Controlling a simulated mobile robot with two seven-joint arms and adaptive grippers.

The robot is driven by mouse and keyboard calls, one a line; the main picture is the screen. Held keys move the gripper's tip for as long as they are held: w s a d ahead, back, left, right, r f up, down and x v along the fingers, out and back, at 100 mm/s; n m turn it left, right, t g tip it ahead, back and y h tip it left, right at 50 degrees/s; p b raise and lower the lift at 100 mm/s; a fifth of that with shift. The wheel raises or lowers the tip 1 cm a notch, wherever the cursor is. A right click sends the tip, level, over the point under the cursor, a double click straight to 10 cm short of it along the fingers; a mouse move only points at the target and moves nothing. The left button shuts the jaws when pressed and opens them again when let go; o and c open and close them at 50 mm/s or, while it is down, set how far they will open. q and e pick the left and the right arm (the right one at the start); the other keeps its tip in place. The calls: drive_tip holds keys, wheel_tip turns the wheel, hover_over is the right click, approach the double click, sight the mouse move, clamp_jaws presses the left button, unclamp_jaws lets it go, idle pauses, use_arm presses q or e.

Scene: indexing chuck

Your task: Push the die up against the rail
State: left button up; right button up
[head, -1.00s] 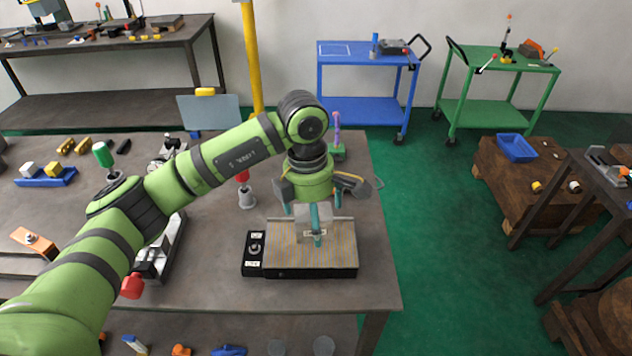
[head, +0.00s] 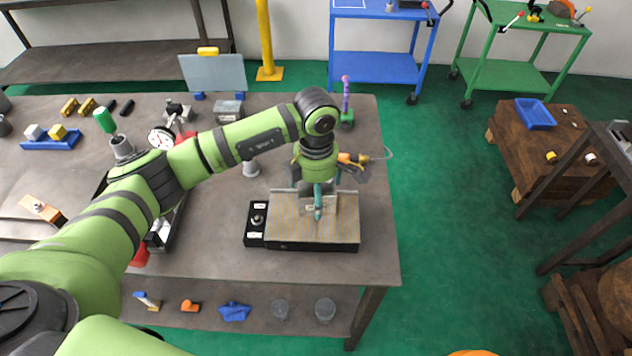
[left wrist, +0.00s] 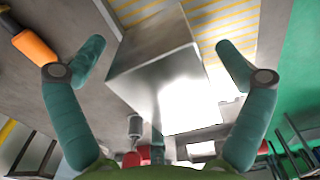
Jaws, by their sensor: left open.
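The die is a shiny grey metal block (left wrist: 155,65), seen close up between the fingers in the left wrist view. In the head view the die (head: 329,206) is partly hidden behind my finger. It stands on the striped top of the chuck (head: 285,228). The rail (head: 346,193) is a thin raised strip along the chuck's far edge. My left gripper (head: 318,212) is over the chuck at the die, fingers pointing down. It also shows in the left wrist view (left wrist: 165,62), fingers spread on both sides of the die; contact is unclear. My right gripper is not in view.
A black control box (head: 256,222) adjoins the chuck's left end. A dial indicator (head: 161,138) and a blue tray with blocks (head: 50,138) are further left on the bench. A purple-topped stand (head: 346,105) is behind the chuck. Bare bench lies in front of it.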

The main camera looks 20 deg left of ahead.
use_arm(q)
drive_tip(key=shift+s, duration=0.1)
drive_tip(key=shift+c, duration=1.2)
drive_tip(key=c, duration=1.4)
drive_tip(key=shift+c, duration=0.3)
drive_tip(key=shift+m+b, duration=0.5)
drive_tip(key=shift+b, duration=0.05)
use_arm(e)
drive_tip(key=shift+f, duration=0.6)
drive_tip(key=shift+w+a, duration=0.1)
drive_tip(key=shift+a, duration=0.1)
use_arm(q)
drive_tip(key=shift+a+b, duration=0.1)
drive_tip(key=shift+b, duration=0.25)
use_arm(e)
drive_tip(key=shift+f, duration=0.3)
